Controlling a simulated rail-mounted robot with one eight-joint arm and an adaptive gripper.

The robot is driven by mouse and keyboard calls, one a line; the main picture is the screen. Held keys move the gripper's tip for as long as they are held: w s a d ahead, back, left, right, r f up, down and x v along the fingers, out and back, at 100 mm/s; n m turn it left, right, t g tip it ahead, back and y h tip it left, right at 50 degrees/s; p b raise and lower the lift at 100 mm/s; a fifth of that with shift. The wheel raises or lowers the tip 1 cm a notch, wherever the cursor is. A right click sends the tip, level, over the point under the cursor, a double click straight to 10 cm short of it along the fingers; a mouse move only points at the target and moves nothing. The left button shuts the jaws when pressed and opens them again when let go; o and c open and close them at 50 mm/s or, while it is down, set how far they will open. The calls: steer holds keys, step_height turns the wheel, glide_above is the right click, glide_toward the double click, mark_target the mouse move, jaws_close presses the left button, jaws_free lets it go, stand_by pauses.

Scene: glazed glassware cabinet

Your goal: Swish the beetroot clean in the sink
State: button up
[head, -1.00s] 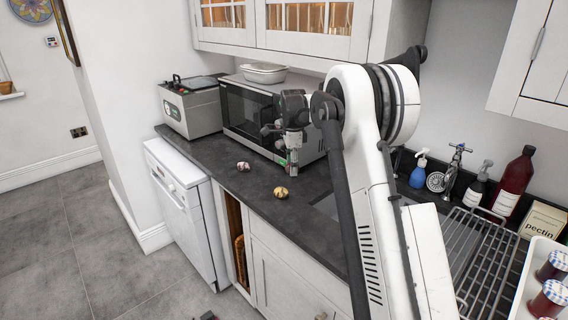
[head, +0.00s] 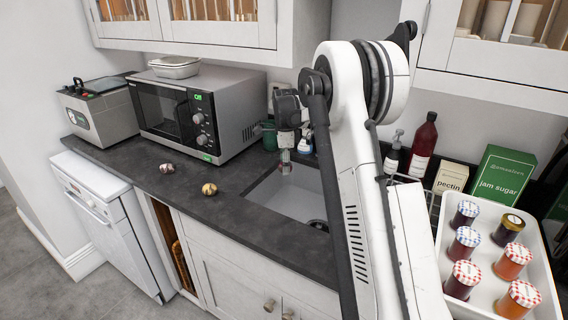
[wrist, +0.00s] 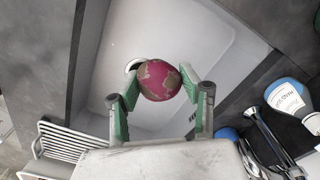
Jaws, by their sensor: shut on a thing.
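The beetroot (wrist: 158,80) is dark pink-red with large brown-grey patches of dirt. In the wrist view my gripper (wrist: 160,90) is shut on it, with a green-lined finger at each side. The sink (wrist: 205,35) is a pale basin below the beetroot, with a round drain partly hidden behind it. In the head view my gripper (head: 286,157) points down over the back of the sink (head: 290,193). The beetroot cannot be made out clearly there. I cannot tell how high it hangs above the basin floor, and no water shows.
Two small roundish things, one pinkish (head: 166,168) and one yellow-brown (head: 209,189), lie on the dark counter (head: 130,172). A microwave (head: 180,115) stands left of the sink. Bottles (head: 423,145), a wire rack (wrist: 62,142) and a jar tray (head: 548,290) are around the sink.

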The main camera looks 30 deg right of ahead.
steer(key=shift+f+b, duration=5.6)
steer(key=shift+f, duration=6.15)
steer(key=shift+s+d, duration=0.1)
